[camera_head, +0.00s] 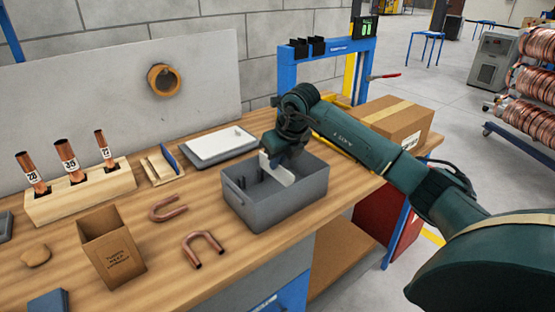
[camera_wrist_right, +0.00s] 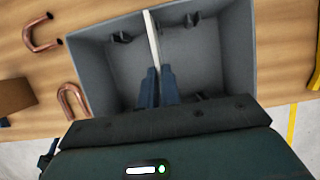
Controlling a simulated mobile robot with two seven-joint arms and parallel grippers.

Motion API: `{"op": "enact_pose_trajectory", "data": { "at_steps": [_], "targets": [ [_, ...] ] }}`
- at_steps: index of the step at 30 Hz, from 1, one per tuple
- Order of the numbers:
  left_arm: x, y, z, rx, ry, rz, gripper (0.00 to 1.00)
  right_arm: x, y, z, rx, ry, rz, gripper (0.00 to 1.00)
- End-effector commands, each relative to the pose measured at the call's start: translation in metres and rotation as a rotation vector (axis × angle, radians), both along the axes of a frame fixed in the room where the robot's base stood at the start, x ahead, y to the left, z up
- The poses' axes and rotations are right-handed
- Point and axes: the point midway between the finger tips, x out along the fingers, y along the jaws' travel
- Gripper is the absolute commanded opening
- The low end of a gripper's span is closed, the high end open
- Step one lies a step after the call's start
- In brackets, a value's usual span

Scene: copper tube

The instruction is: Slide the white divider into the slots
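The white divider (camera_head: 276,170) is a thin flat panel held by my right gripper (camera_head: 268,154) at the grey bin (camera_head: 264,211). In the right wrist view the divider (camera_wrist_right: 151,38) shows edge-on between the two blue fingers of my right gripper (camera_wrist_right: 158,72), which are shut on it. It is above or inside the bin (camera_wrist_right: 92,65), near the middle, slightly tilted. Dark slot pieces (camera_wrist_right: 122,37) show on the bin's inner walls. I cannot tell whether the divider's edges are in the slots. My left gripper is not in view.
Bent copper tubes (camera_head: 203,249) lie left of the bin. A cardboard box (camera_head: 110,245) and a wooden block with upright tubes (camera_head: 79,191) stand further left.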

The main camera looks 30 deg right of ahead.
Motion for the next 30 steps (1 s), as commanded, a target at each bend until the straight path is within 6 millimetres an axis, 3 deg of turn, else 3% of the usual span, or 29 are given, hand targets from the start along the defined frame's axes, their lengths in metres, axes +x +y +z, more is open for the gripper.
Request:
{"op": "enact_pose_trajectory", "data": {
  "at_steps": [30],
  "targets": [
    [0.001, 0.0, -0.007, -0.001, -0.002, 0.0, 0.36, 0.0, 0.0, -0.011, 0.001, 0.0, 0.0, 0.0]
  ]
}}
